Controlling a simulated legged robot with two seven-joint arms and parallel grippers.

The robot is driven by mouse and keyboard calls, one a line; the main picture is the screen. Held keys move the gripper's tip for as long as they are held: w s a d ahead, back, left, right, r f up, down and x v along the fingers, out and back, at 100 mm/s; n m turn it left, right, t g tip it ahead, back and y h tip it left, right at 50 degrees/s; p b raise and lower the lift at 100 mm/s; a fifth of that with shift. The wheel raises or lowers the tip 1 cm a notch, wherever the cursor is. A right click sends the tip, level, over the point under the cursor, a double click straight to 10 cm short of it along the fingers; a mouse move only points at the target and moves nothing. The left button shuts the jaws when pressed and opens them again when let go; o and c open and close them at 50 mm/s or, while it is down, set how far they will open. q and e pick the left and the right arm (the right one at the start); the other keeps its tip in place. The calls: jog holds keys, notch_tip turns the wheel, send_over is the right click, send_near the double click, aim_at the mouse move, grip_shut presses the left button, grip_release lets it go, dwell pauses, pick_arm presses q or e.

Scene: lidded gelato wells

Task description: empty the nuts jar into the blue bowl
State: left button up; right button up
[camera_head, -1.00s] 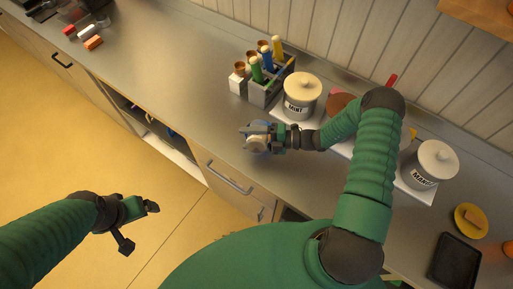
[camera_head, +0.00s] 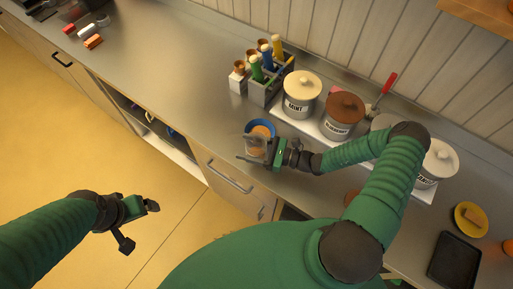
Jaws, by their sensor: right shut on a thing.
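The blue bowl (camera_head: 272,124) sits on the counter near its front edge, with brownish contents showing inside; its near side is hidden. My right gripper (camera_head: 268,151) is at the near side of the bowl, shut on a see-through, greyish jar (camera_head: 254,146). The jar is at the bowl's near edge and overlaps it in the picture. Some tan colour shows at the jar, but I cannot tell whether it is inside the jar or seen through it. My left gripper (camera_head: 139,226) is open and empty, low over the floor at the left.
A grey caddy (camera_head: 262,93) with coloured bottles stands behind the bowl. A black tray (camera_head: 454,260) and yellow plate (camera_head: 470,218) lie right.

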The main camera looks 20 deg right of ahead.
jog(key=shift+r, duration=0.1)
jog(key=s+a+r+p, duration=0.3)
jog(key=s+r+p, duration=0.1)
jog(key=s+p, duration=0.1)
jog(key=shift+a+p, duration=0.15)
jog(key=shift+p, duration=0.4)
jog(key=d+f+m+t+h+b, duration=0.1)
jog(key=f+b, duration=0.1)
jog(key=b, duration=0.3)
jog(key=d+f+m+t+h+b, duration=0.1)
jog(key=d+f+h+b, duration=0.1)
jog(key=b, duration=0.3)
jog(key=d+f+m+t+h+b, duration=0.1)
jog(key=d+f+m+t+b, duration=0.1)
jog(key=f+b, duration=0.2)
jog(key=shift+w+d+f+b, duration=0.25)
jog(key=shift+w+b, duration=0.1)
jog(key=shift+b, duration=0.45)
jog(key=shift+s+d+h+b, duration=0.1)
jog(key=shift+d+h+b, duration=0.2)
jog(key=shift+h, duration=0.2)
jog(key=shift+r, duration=0.1)
jog(key=shift+a, duration=0.1)
